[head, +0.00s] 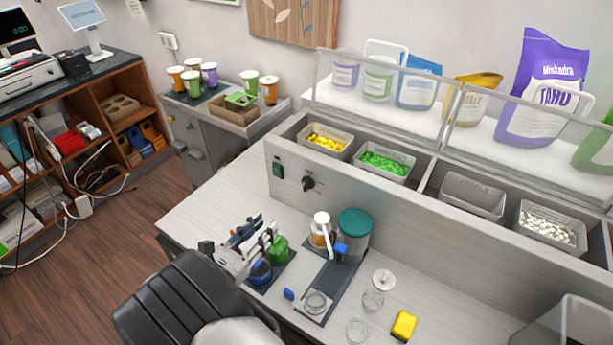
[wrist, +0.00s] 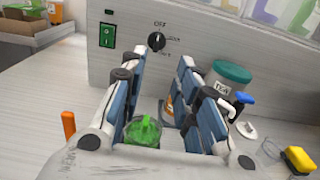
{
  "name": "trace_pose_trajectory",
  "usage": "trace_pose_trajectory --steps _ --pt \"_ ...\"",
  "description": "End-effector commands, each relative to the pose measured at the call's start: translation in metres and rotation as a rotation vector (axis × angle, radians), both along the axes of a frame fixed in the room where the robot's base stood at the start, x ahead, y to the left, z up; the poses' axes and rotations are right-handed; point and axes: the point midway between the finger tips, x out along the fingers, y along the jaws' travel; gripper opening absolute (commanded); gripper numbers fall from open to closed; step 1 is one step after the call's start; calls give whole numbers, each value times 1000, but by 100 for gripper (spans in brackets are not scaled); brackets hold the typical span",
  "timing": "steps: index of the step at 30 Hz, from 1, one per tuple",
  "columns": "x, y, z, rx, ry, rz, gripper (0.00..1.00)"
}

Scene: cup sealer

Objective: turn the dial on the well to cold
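The dial (head: 308,183) is a small black knob on the front panel of the topping well (head: 400,195). In the wrist view the dial (wrist: 156,41) is ahead, between and beyond my fingers, under the label "OFF". Smaller labels to its right are too blurred to read, and I cannot tell its exact setting. My gripper (head: 255,235) is over the counter, left of and in front of the dial and apart from it. In the wrist view my gripper (wrist: 165,72) is open, its two blue-padded fingers spread with nothing held between them.
A green switch (head: 277,170) is left of the dial. A yellow sponge (head: 404,325) lies farther right. The counter near the panel's left end is clear.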

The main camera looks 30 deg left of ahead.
Motion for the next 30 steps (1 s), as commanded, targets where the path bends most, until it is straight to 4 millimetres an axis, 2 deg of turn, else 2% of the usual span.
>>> trace_pose_trajectory --steps 5,21,25,30 --pt "13 1 -2 -6 -4 7 29" --pt "126 -10 -2 -4 -4 3 29" --pt "148 -12 -2 -5 -4 4 29" --pt "166 -13 -2 -4 -3 7 29"
